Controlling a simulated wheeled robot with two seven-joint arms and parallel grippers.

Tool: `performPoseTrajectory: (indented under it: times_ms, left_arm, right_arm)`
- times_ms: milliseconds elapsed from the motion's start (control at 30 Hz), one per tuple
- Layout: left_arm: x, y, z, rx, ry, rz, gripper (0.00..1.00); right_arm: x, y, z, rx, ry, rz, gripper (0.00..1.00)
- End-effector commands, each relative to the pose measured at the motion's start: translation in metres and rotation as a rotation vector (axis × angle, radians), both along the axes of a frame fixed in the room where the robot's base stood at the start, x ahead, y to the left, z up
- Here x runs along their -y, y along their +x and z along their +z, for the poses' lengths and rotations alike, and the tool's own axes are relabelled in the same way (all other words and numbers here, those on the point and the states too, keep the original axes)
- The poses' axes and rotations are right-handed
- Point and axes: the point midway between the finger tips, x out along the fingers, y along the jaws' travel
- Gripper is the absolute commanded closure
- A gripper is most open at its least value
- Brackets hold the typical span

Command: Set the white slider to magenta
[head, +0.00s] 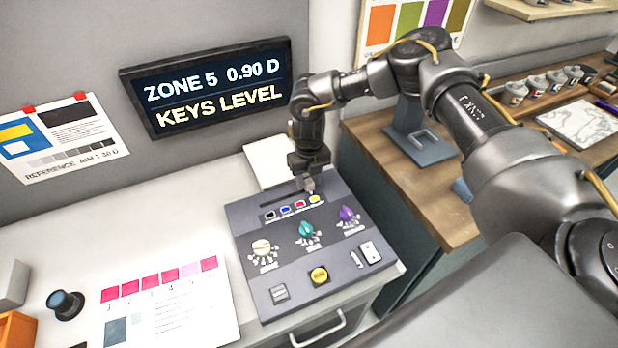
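A dark grey control panel (240,222) lies on the white counter. A dark slot (278,197) runs along its far edge above a row of black, blue, magenta and yellow marks; the magenta mark (299,205) is second from the right. My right gripper (308,186) points down at the right end of this slot, above the magenta and yellow marks. The white slider cannot be made out; the fingertips cover that end of the slot. The fingertips are too small to tell whether they are open or shut on anything. My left gripper is out of view.
The panel also bears a white knob (262,248), a teal knob (306,231), a purple knob (347,215), a yellow button (319,276) and a white switch (370,252). A wall display (210,85) reads "ZONE 5 0.90 D KEYS LEVEL". A sheet with magenta swatches (170,318) lies left.

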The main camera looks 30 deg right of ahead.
Motion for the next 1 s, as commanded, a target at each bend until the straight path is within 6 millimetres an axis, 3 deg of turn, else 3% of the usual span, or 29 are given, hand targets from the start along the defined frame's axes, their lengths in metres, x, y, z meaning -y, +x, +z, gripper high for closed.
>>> performPoseTrajectory:
  times_ms: [33, 300, 533, 800, 1000]
  left_arm:
    - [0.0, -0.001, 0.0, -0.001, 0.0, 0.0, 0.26]
    - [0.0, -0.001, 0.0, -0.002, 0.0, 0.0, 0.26]
    - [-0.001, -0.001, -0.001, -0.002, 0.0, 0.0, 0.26]
    - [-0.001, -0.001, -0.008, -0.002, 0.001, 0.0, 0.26]
    - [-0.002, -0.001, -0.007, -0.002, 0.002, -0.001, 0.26]
  right_arm:
    - [0.0, 0.0, 0.0, 0.0, 0.0, 0.0, 0.67]
    - [0.0, 0.0, 0.0, 0.0, 0.0, 0.0, 1.0]
    - [-0.003, 0.0, 0.0, 0.0, 0.0, 0.001, 1.0]
    - [-0.043, 0.003, 0.0, 0.001, 0.002, 0.001, 1.0]
    - [-0.045, 0.003, 0.001, 0.001, 0.0, -0.001, 1.0]
